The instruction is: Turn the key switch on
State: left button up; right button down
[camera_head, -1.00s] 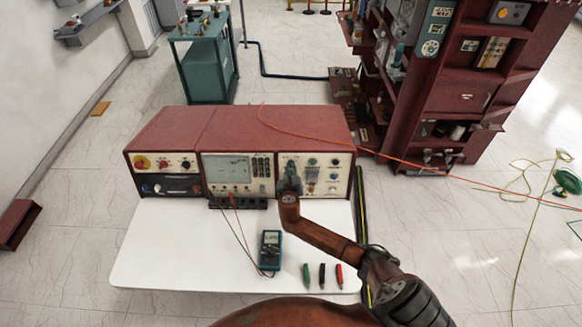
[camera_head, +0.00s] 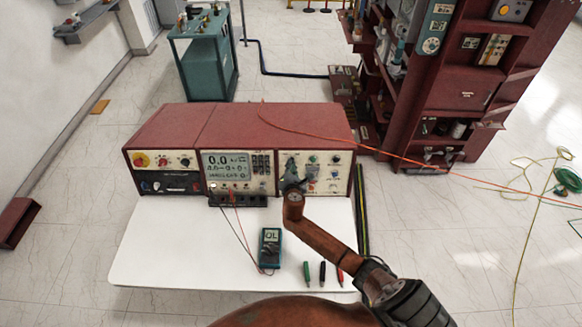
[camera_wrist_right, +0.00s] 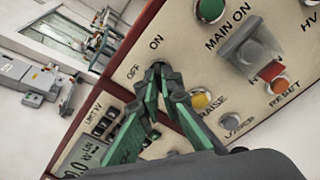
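The key switch sits on the right cream panel of the red console (camera_head: 235,125). The console's display (camera_head: 226,166) is lit and reads 0.0, with more text below. My left gripper is not in view.
A multimeter (camera_head: 270,247) with a lit screen and several coloured clips lie on the white table (camera_head: 160,250).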

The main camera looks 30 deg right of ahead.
jog(key=shift+f+m, duration=0.1)
jog(key=shift+m, duration=0.7)
jog(key=c, duration=2.2)
grip_release()
jog(key=shift+o, duration=0.2)
jog(key=v, duration=1.2)
jog(key=shift+a+f, duration=0.1)
